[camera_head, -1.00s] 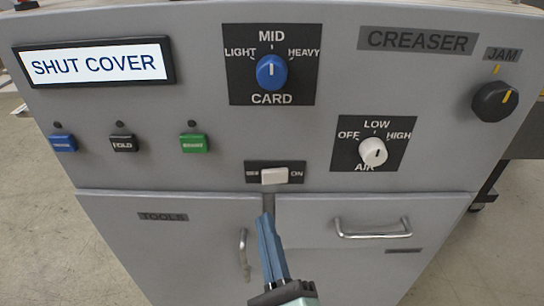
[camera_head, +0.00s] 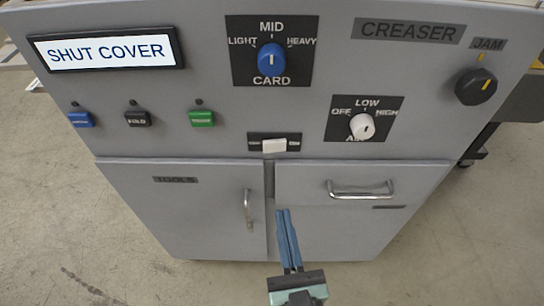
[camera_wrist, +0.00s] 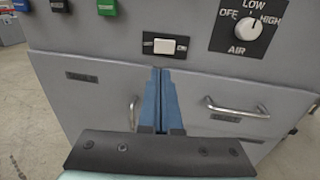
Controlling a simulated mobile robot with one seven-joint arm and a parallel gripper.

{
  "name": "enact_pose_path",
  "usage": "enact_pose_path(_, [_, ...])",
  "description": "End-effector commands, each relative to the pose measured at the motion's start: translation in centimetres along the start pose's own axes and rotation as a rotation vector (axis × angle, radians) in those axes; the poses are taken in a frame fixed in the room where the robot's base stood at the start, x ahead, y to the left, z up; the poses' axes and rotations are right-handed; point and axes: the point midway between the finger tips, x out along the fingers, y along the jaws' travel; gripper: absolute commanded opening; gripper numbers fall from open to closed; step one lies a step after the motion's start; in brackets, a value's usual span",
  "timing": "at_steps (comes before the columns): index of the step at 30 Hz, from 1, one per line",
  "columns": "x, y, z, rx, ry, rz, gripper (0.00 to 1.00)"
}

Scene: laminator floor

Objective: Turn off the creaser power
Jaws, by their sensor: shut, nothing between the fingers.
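The creaser is a grey cabinet (camera_head: 330,225) labelled CREASER at the top right. Its power switch is a white rocker (camera_head: 274,146) on a black plate below the CARD knob; the small plate lettering is hard to read here. The switch also shows in the wrist view (camera_wrist: 164,46), left of the AIR knob. My gripper (camera_head: 283,212) has blue fingers that are shut and empty. It points up at the cabinet front below the switch, apart from it in the head view. In the wrist view the fingertips (camera_wrist: 160,70) appear just under the switch plate.
The display (camera_head: 105,50) reads SHUT COVER. Blue, black and green buttons sit left of the switch. The CARD knob (camera_head: 271,57), AIR knob (camera_head: 362,126) and JAM knob (camera_head: 476,86) are around it. Handles on the door (camera_head: 248,208) and drawer (camera_head: 361,190) stick out below.

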Motion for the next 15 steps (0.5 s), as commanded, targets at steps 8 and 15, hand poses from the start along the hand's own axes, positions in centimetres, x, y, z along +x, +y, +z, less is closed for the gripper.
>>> enact_pose_path(8, [3.2, 0.1, 0.4, -0.001, -0.003, 0.003, 0.0])
enact_pose_path(15, [7.4, 0.1, 0.4, -0.001, -0.003, 0.002, 0.0])
